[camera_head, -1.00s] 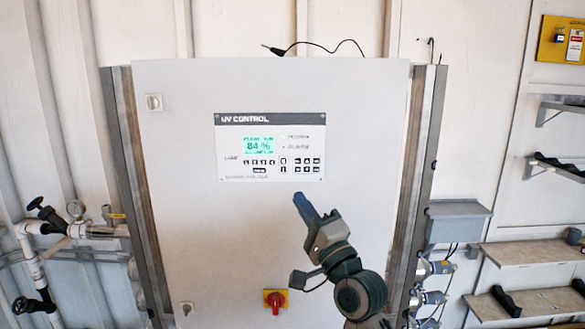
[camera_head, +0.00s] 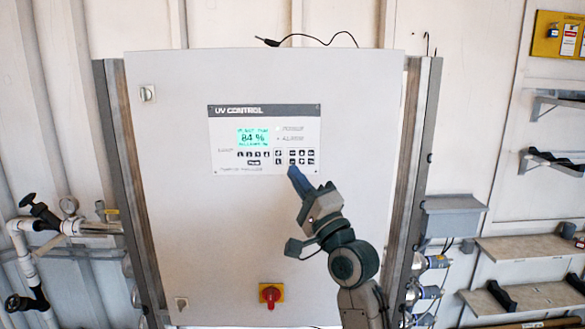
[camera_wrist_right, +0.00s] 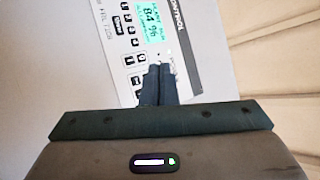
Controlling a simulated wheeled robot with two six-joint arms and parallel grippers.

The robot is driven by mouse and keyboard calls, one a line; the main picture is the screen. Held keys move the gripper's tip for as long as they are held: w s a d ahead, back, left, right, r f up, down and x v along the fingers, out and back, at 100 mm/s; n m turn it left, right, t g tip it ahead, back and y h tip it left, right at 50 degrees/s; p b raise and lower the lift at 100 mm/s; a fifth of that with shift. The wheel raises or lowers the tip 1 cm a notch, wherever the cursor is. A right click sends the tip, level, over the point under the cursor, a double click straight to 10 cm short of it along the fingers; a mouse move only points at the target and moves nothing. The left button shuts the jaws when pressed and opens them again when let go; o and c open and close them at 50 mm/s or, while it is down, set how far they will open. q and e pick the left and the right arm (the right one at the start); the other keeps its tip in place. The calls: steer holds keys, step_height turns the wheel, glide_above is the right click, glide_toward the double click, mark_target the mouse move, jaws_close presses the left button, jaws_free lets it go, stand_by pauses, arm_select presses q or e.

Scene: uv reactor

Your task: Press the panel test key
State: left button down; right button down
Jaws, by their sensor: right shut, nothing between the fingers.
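The UV control panel (camera_head: 222,160) is a white plate on the front of a large grey cabinet (camera_head: 200,230). It has a green display (camera_head: 254,137) reading 84 % and rows of small dark keys (camera_head: 294,157). I cannot read which key is the test key. My right gripper (camera_head: 293,171) is shut and empty, its blue fingertips just below the right-hand key block. In the right wrist view, the shut fingers (camera_wrist_right: 157,82) point at the panel face (camera_wrist_right: 180,45) and hide part of the keys. I cannot tell whether the tips touch. My left gripper is not in view.
A red and yellow rotary switch (camera_head: 270,295) sits low on the cabinet door. Pipes and valves (camera_head: 40,225) stand at the left. A grey box (camera_head: 452,217) and shelves (camera_head: 520,249) are at the right. A cable (camera_head: 310,38) lies on the cabinet top.

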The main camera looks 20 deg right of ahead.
mark_target(293, 162)
steer(key=shift+w+d+b, duration=0.2)
steer(key=shift+w, duration=0.55)
steer(key=shift+w+d+b, duration=0.2)
steer(key=shift+w+d, duration=0.05)
steer(key=shift+w, duration=0.5)
steer(key=shift+w+d+b, duration=0.2)
steer(key=shift+w, duration=0.55)
steer(key=shift+w, duration=0.1)
steer(key=shift+w+d, duration=0.1)
steer(key=shift+w, duration=0.2)
steer(key=shift+w+d, duration=0.1)
steer(key=shift+w, duration=0.1)
stand_by(0.7)
steer(key=shift+s, duration=0.1)
steer(key=shift+s+a+p, duration=0.2)
steer(key=shift+s+p, duration=0.2)
steer(key=shift+s, duration=0.2)
